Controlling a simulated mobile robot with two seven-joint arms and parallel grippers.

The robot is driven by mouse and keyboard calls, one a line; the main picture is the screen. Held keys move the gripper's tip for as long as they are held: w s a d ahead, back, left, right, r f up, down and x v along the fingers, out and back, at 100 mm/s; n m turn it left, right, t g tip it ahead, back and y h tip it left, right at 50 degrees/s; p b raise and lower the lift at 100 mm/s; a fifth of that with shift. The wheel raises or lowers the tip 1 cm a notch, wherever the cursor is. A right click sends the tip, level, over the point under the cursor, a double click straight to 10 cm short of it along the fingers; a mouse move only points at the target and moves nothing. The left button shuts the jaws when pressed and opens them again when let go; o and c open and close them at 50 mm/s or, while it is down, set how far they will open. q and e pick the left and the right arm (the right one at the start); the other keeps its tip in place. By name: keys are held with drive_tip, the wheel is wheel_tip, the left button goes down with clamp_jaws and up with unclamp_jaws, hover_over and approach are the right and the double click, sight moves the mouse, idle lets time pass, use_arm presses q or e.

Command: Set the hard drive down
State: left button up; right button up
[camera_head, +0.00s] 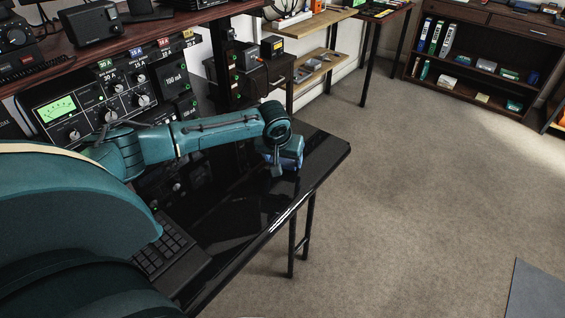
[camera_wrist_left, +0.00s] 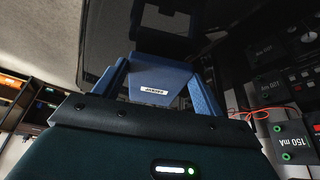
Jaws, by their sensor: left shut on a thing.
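My left gripper (camera_head: 286,160) is low over the far right part of the glossy black table (camera_head: 325,150). In the left wrist view its blue fingers (camera_wrist_left: 160,62) reach forward and are shut on a dark boxy thing at their tips. I take this to be the hard drive (camera_wrist_left: 165,43). Its outline merges with the dark tabletop, so I cannot tell whether it touches the table. In the head view the gripper and wrist hide it. My right gripper is not in view.
A meter panel (camera_head: 110,100) with knobs stands along the table's back. A keyboard (camera_head: 165,250) lies at the near left. The tabletop's right edge is close to the gripper. Shelves (camera_head: 480,60) stand across the open floor.

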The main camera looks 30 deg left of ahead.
use_arm(q)
drive_tip(key=shift+f, duration=0.65)
drive_tip(key=o, duration=1.1)
drive_tip(key=shift+f, duration=0.1)
